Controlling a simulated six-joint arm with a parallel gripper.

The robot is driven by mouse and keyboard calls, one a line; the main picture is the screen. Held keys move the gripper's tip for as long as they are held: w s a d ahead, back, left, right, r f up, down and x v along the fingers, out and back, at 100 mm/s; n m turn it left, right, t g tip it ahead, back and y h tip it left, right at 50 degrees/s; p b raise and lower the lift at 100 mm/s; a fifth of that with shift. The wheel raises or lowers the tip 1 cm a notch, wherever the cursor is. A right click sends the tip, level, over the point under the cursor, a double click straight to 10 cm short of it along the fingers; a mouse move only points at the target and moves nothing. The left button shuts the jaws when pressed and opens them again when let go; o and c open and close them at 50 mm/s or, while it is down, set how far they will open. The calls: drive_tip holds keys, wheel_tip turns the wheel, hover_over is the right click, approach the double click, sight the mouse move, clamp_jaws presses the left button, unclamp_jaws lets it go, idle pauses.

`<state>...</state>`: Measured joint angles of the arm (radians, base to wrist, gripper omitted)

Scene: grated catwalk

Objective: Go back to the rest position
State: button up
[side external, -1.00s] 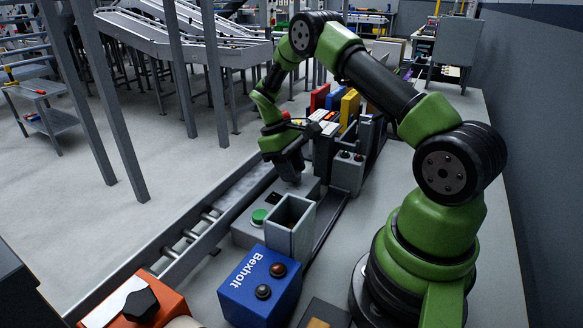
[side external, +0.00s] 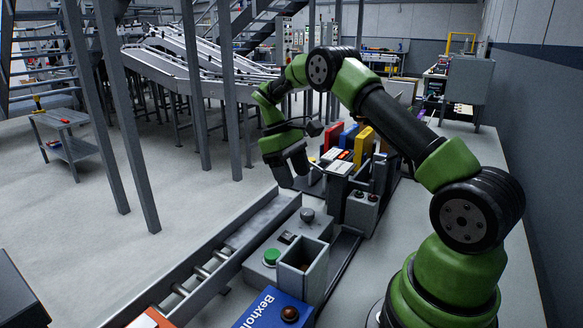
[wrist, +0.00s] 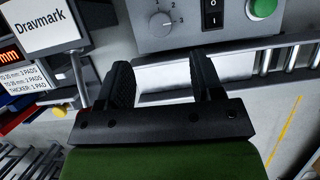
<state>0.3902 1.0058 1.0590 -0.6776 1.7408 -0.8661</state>
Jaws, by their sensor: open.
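My gripper (side external: 288,183) hangs from my green and black arm in the side external view, above and a little behind the grey control box (side external: 262,273). In the wrist view its two dark fingers (wrist: 165,72) stand apart with nothing between them. The box carries a round grey dial (side external: 307,214), a rocker switch (side external: 288,237) and a green button (side external: 271,256). In the wrist view the dial (wrist: 163,22) lies beyond the fingertips, clear of them, with numbers printed beside it.
A rail with rollers (side external: 208,268) runs along the left of the box. A grey open-topped bin (side external: 316,273) and a blue Bexholt box (side external: 268,309) stand nearer the camera. Coloured upright panels (side external: 363,146) stand behind. A Dravmark sign (wrist: 40,27) is left in the wrist view.

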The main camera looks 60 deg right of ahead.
drive_tip(key=shift+w+r, duration=0.25)
drive_tip(key=shift+r, duration=0.45)
drive_tip(key=s+a+r+m+t, duration=0.1)
drive_tip(key=s+a+r+t, duration=0.15)
drive_tip(key=a+r, duration=0.35)
drive_tip(key=s+a+r+t, duration=0.2)
drive_tip(key=a+r+t, duration=0.15)
drive_tip(key=r, duration=0.45)
drive_tip(key=s+a+r+m+t+y, duration=0.1)
drive_tip(key=s+a+m+t+y, duration=0.1)
drive_tip(key=s+a+t, duration=0.3)
drive_tip(key=s+a, duration=0.4)
drive_tip(key=s, duration=0.5)
drive_tip(key=shift+r+m+t, duration=0.35)
drive_tip(key=shift+m+t, duration=0.05)
